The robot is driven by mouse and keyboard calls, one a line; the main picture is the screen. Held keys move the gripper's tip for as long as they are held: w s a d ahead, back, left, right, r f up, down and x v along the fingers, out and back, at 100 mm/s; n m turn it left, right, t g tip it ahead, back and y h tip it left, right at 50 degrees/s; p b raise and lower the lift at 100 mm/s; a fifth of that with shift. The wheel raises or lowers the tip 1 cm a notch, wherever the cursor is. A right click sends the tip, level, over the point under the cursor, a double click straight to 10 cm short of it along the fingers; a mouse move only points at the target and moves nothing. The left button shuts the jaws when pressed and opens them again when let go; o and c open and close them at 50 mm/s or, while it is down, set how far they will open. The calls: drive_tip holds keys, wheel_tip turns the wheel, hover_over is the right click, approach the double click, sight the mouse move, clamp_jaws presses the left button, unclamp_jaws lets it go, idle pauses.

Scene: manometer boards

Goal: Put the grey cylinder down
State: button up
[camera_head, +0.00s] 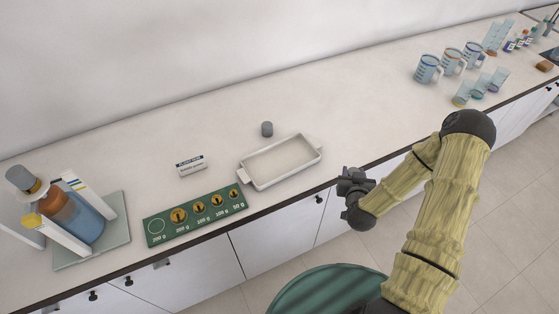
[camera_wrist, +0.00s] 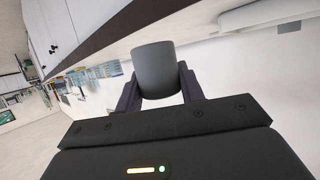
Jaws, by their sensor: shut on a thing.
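My gripper (camera_head: 347,186) is in front of the counter's front edge, to the right of the white tray (camera_head: 246,178). In the wrist view my gripper (camera_wrist: 158,92) is shut on a dark grey cylinder (camera_wrist: 154,66), with a finger on each side of it. In the head view the held cylinder cannot be made out clearly. Another small grey cylinder (camera_head: 267,129) stands on the counter just behind the tray, apart from my gripper. The tray is empty; part of a white form, likely the tray, shows in the wrist view (camera_wrist: 265,14).
A green weight board (camera_head: 158,240) with several brass weights lies left of the tray, a small label block (camera_head: 190,165) behind it. A bottle stand (camera_head: 118,222) is at far left. Several jugs (camera_head: 427,69) stand at far right. The counter (camera_head: 350,110) right of the tray is clear.

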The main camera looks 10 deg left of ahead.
drive_tip(key=shift+n+y, duration=0.8)
drive_tip(key=shift+y, duration=0.1)
drive_tip(key=w+a+b, duration=0.2)
drive_tip(key=b, duration=0.1)
drive_tip(key=w+a+b, duration=0.2)
drive_tip(key=w+b, duration=0.1)
drive_tip(key=shift+b, duration=0.3)
drive_tip(key=w+a+b, duration=0.1)
drive_tip(key=w+a+r+n+y+b, duration=0.1)
drive_tip(key=b, duration=0.1)
drive_tip(key=w+a+y+b, duration=0.1)
drive_tip(key=a+b, duration=0.1)
drive_tip(key=shift+w+r+n+g, duration=0.15)
drive_tip(key=shift+r+n+g, duration=0.15)
drive_tip(key=shift+r, duration=0.05)
drive_tip(key=a+r+n+y+b, duration=0.1)
drive_tip(key=a+r+b, duration=0.1)
drive_tip(key=a+b, duration=0.3)
drive_tip(key=a+r+n+g+y+b, duration=0.1)
drive_tip(key=a+r+n+y+b, duration=0.1)
drive_tip(key=a+b, duration=0.3)
drive_tip(key=shift+r+b, duration=0.65)
drive_tip(key=shift+r, duration=0.15)
drive_tip(key=shift+g, duration=0.3)
drive_tip(key=shift+f, duration=3.15)
